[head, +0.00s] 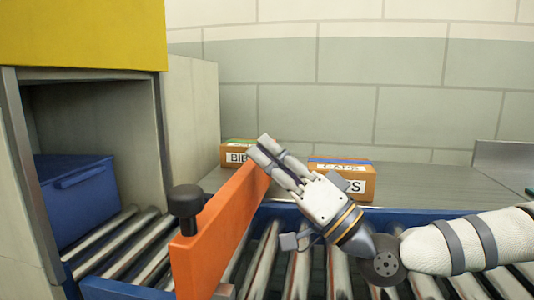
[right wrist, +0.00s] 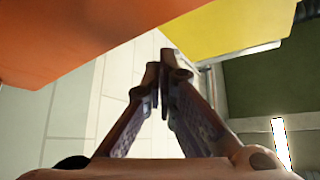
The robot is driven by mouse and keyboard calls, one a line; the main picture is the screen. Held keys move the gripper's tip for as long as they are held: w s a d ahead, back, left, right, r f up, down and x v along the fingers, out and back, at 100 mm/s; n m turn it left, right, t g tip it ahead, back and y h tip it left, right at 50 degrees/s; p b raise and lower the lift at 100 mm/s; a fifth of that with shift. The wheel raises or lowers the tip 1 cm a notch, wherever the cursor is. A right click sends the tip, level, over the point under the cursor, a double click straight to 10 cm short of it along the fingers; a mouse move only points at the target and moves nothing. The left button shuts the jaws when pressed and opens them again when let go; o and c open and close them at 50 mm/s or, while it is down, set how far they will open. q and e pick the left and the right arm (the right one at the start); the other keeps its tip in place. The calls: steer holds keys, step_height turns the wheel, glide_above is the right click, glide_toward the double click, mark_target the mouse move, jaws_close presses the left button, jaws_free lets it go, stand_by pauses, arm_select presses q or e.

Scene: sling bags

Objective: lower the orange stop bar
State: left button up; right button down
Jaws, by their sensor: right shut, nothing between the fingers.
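The orange stop bar (head: 220,235) stands as an upright plank across the roller conveyor in the head view, with a black knob (head: 185,203) at its near end. In the right wrist view the orange bar (right wrist: 90,35) fills the upper left, close to the fingers. My right gripper (head: 262,150) is shut and empty, its fingertips at the far upper end of the bar. Its fingers show in the right wrist view (right wrist: 160,90), pressed near each other. I cannot tell whether they touch the bar. My left gripper is out of view.
A blue bin (head: 75,195) sits on rollers inside a grey housing with a yellow top (head: 85,35) at left. Two cardboard boxes, one labelled BIB (head: 233,155) and one CAPS (head: 345,182), stand on the grey ledge behind. The rollers (head: 300,270) right of the bar are bare.

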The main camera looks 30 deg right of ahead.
step_height(320, 180, up, 10)
stand_by(0.5)
